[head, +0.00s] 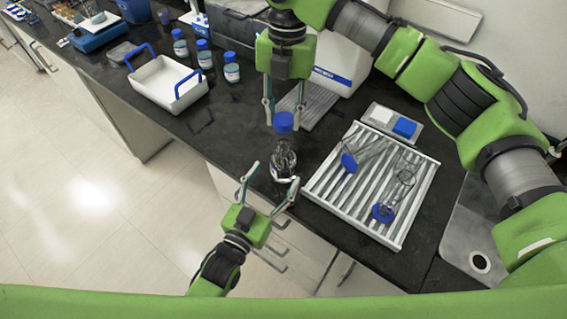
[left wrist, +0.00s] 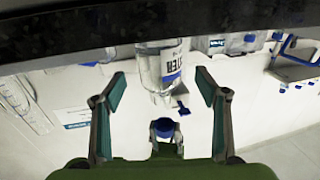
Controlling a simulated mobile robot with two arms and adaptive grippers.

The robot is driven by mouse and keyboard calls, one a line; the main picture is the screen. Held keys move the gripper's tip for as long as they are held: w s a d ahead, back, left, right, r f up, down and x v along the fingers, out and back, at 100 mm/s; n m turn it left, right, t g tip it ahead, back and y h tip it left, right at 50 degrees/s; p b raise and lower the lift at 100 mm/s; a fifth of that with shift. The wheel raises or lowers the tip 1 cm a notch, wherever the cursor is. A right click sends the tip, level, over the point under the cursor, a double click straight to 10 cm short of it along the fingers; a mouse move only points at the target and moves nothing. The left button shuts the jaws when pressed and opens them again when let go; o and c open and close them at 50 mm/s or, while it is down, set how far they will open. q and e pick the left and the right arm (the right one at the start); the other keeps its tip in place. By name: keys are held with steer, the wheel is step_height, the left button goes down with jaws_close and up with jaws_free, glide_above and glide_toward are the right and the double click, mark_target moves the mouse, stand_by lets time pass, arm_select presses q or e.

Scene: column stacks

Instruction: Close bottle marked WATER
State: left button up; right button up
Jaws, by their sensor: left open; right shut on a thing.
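A clear bottle (head: 283,158) stands upright near the front edge of the black bench. In the left wrist view the bottle (left wrist: 164,68) appears upside down, and the part of its label that shows ends in "TER". Its mouth looks uncovered. My right gripper (head: 270,112) comes down from above, shut on a blue cap (head: 284,122). The cap is over the bottle, apparently with a small gap. My left gripper (head: 272,178) is open, with its fingers at either side of the lower bottle. Whether they touch it is unclear.
A white drying rack (head: 402,242) with glassware and blue parts stands to the right. A white tray with blue handles (head: 160,66) and several blue-capped bottles (head: 231,68) are at the left. A sink (head: 468,240) is at the far right. Bare bench lies left of the bottle.

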mark_target(284, 162)
arm_select(q)
steer(key=x, duration=0.6)
steer(key=shift+s, duration=0.1)
steer(key=c, duration=1.7)
arm_select(e)
steer(key=shift+f, duration=2.5)
